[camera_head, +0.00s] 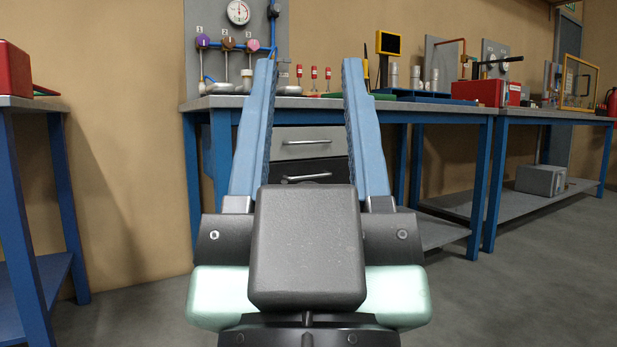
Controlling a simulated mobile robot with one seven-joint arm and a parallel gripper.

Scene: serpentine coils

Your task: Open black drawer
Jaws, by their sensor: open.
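The black drawer (306,171) is under the workbench in the middle, below a grey drawer (309,143). Its silver bar handle (305,177) shows between my fingers, and the drawer looks shut. The drawer's lower part and sides are hidden behind my gripper. My gripper (308,75) is in the foreground with its two blue fingers wide apart and nothing between them. The fingers frame both drawers in the picture, and the gripper appears well short of the drawer front.
The workbench (455,110) has blue legs and carries gauges, screwdrivers and a red toolbox (478,92). Another blue-legged bench (30,103) stands close on the left. A grey box (540,180) sits on the right lower shelf. Floor at the right (520,270) is clear.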

